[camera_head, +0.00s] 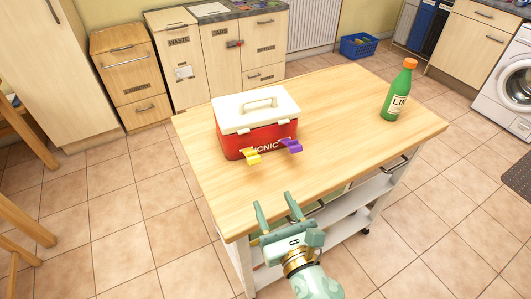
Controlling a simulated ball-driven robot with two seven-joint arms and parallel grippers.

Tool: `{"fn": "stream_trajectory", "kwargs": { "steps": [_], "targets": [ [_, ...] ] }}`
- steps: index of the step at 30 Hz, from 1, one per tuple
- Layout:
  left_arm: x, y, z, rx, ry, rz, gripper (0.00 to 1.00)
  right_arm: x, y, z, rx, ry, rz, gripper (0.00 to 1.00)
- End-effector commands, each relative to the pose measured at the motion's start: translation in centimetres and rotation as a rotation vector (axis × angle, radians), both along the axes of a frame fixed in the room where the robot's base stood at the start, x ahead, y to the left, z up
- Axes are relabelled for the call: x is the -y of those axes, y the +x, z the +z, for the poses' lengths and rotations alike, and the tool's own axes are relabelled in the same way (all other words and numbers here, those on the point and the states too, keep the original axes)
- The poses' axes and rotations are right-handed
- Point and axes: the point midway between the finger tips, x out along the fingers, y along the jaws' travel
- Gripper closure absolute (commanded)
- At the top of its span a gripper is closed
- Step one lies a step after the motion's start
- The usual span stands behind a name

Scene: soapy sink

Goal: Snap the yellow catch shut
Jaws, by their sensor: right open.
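A red picnic cooler (232,143) with a white lid (230,115) and a carry handle stands on the wooden island top. The lid looks down on the box. On its front, the yellow catch (252,157) is on the left and sticks outward from the box. A purple catch (291,146) is on the right and also sticks outward. My right gripper (274,207) is open and empty at the island's front edge, nearer to me than the cooler and apart from both catches. My left gripper is not in view.
A green bottle (397,95) with an orange cap stands at the right of the island top (340,125). The wood between my right gripper and the cooler is clear. A washing machine (512,85), drawers and cupboards stand around the room.

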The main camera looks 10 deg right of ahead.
Motion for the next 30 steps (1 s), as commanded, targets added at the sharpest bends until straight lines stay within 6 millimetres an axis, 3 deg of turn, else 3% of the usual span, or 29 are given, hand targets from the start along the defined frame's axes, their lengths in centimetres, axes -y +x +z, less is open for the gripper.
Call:
{"fn": "stream_trajectory", "kwargs": {
  "steps": [8, 18, 24, 30],
  "targets": [
    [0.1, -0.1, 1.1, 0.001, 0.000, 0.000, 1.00, -0.9, 5.4, 0.4, 0.004, 0.003, -0.001, 0.48],
    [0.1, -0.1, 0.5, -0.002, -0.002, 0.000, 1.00, -2.2, 13.2, 0.0, -0.001, 0.004, 0.000, 0.48],
    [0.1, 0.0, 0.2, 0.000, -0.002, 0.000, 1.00, -2.5, 15.4, -0.1, -0.003, 0.004, -0.001, 0.48],
    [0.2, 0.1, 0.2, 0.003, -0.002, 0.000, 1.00, -2.6, 15.7, 0.0, -0.003, 0.004, -0.001, 0.48]
  ]
}}
